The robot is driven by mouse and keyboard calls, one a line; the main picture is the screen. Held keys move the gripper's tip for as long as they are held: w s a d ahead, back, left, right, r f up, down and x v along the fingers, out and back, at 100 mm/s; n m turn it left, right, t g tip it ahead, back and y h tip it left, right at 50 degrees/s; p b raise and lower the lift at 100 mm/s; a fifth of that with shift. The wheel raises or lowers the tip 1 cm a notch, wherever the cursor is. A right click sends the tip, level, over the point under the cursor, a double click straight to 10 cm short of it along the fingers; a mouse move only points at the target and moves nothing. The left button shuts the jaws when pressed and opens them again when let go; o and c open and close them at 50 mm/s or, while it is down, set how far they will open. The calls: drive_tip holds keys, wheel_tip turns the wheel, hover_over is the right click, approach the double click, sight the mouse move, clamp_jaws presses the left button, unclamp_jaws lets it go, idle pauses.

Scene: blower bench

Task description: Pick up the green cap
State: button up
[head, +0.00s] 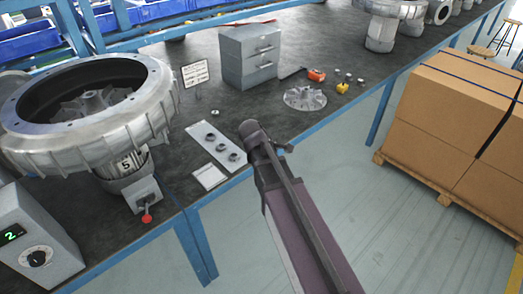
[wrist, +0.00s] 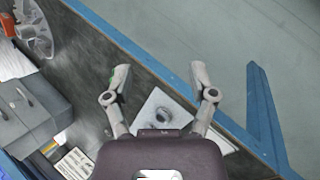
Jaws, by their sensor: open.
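A small patch of green, likely the green cap (wrist: 111,82), shows beside my left finger in the wrist view. Most of it is hidden behind that finger, so its shape is unclear. I cannot make out a green cap in the head view, where my arm covers part of the bench. My gripper (wrist: 160,82) is open in the wrist view, with its fingers spread wide above the bench edge and nothing between the tips.
A pale plate with dark rings (head: 213,140) lies near the bench's front edge. A grey drawer cabinet (head: 249,57) and a metal impeller (head: 305,98) stand behind. A large blower housing (head: 90,105) fills the left. Boxes (head: 455,110) stand on a pallet at right.

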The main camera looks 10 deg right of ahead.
drive_tip(key=w+a+f+n+t+h+b, duration=0.1)
drive_tip(key=w+a+f+n+t+b, duration=0.1)
drive_tip(key=w+n+b, duration=0.3)
drive_tip(key=w+a+f+n+t+h+b, duration=0.1)
drive_tip(key=w+a+f+n+t+b, duration=0.1)
drive_tip(key=w+a+f+n+b, duration=0.1)
drive_tip(key=w+a+f+n+t+h+b, duration=0.1)
drive_tip(key=w+a+f+n+t+b, duration=0.1)
drive_tip(key=w+n+b, duration=0.4)
drive_tip(key=shift+w+a+f+n+h+b, duration=0.3)
drive_tip(key=shift+a+f+n+h+b, duration=0.15)
drive_tip(key=shift+a+f, duration=0.25)
drive_tip(key=shift+w+a+r+n+t, duration=0.15)
drive_tip(key=shift+w+a+n+t, duration=0.2)
drive_tip(key=shift+n, duration=0.1)
drive_tip(key=b+x, duration=0.3)
drive_tip(key=x, duration=0.4)
drive_tip(key=shift+w+d+f+b, duration=0.25)
drive_tip(key=shift+b, duration=0.05)
drive_tip(key=shift+w+d+f, duration=0.1)
drive_tip(key=shift+w+d, duration=0.15)
drive_tip(key=shift+d, duration=0.1)
